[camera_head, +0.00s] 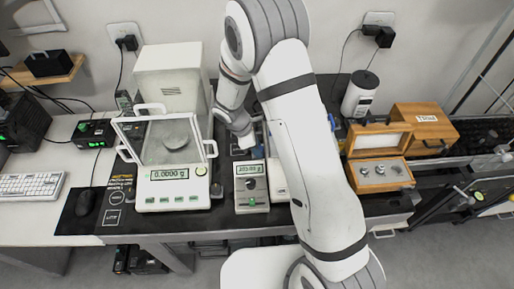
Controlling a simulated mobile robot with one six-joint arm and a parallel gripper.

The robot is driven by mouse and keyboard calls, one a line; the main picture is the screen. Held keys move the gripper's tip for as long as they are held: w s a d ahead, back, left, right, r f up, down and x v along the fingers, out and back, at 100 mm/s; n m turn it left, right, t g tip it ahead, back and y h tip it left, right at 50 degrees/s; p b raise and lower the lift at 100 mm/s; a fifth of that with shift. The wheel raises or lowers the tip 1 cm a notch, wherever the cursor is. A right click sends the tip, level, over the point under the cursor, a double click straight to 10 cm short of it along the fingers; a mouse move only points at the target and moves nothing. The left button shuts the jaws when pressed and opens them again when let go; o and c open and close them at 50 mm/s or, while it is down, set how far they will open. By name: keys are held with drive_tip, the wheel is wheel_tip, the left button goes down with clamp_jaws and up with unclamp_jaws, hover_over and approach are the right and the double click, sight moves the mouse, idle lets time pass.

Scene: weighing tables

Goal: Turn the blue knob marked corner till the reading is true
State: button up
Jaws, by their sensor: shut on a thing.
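A small grey balance (251,196) with a lit display (249,169) stands on the dark table near the middle. The display is too small to read surely. My gripper (247,143) points down at the back edge of this balance, shut on what seems to be the blue knob there. The knob itself is hidden by the fingers and cannot be made out. A large analytical balance (170,202) with a glass shield stands to the left, and its display (171,173) seems to read 0.0000 g.
Another pale device (278,182) stands close right of the small balance, partly behind my arm. An open wooden weight box (379,190), a closed wooden box (427,124) and a white cylinder (360,95) are farther right. A mouse (86,201) and keyboard (30,186) lie left.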

drive_tip(key=shift+s+n+t, duration=0.1)
drive_tip(key=shift+n+t, duration=0.3)
drive_tip(key=shift+n, duration=0.7)
drive_tip(key=o, duration=0.7)
drive_tip(key=shift+r, duration=0.15)
drive_tip(key=b+v, duration=0.1)
drive_tip(key=v, duration=0.6)
drive_tip(key=shift+r, duration=0.3)
drive_tip(key=shift+a, duration=0.1)
